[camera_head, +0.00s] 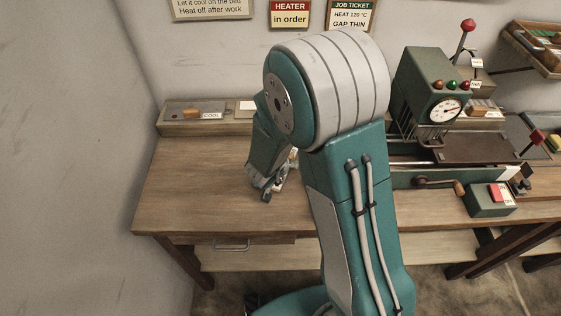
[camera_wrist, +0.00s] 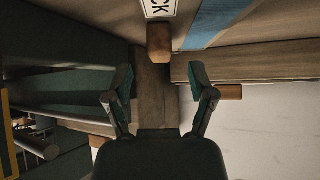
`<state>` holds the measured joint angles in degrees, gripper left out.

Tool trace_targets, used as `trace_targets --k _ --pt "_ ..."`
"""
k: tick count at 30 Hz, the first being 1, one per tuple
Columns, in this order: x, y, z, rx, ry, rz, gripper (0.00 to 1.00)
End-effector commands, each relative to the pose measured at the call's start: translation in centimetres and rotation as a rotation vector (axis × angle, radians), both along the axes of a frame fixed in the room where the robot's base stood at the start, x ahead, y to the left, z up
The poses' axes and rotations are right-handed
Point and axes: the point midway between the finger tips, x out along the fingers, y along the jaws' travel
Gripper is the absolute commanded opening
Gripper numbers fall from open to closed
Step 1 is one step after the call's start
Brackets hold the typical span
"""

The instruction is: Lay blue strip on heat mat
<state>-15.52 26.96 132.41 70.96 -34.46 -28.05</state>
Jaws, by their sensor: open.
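In the wrist view, a flat blue strip (camera_wrist: 214,22) runs slantwise at the top, on a brown surface beyond my fingertips. It is apart from my gripper (camera_wrist: 160,93), whose two fingers are spread with nothing held between them. In the head view my gripper (camera_head: 266,190) hangs low over the left part of the bench, and my arm hides much of the area around it. The blue strip cannot be made out in the head view. No mat can be identified for sure; a dark flat plate (camera_head: 462,148) lies on the green machine at right.
A wooden block (camera_wrist: 159,42) beside a white label sits just ahead of my fingers. The green machine (camera_head: 430,85) with a gauge and levers stands at the bench's right. A switch box (camera_head: 490,199) sits at the front edge. The left bench top (camera_head: 195,185) is clear.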

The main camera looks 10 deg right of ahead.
Motion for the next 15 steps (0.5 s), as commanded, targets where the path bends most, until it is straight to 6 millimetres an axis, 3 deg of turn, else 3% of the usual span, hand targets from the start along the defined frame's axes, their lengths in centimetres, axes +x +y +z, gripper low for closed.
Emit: trace_targets --k 7,15 --pt "2.1 -1.3 -2.5 0.000 0.002 -0.001 0.71" --pt "2.4 -1.4 -2.7 0.000 0.000 0.001 0.71"
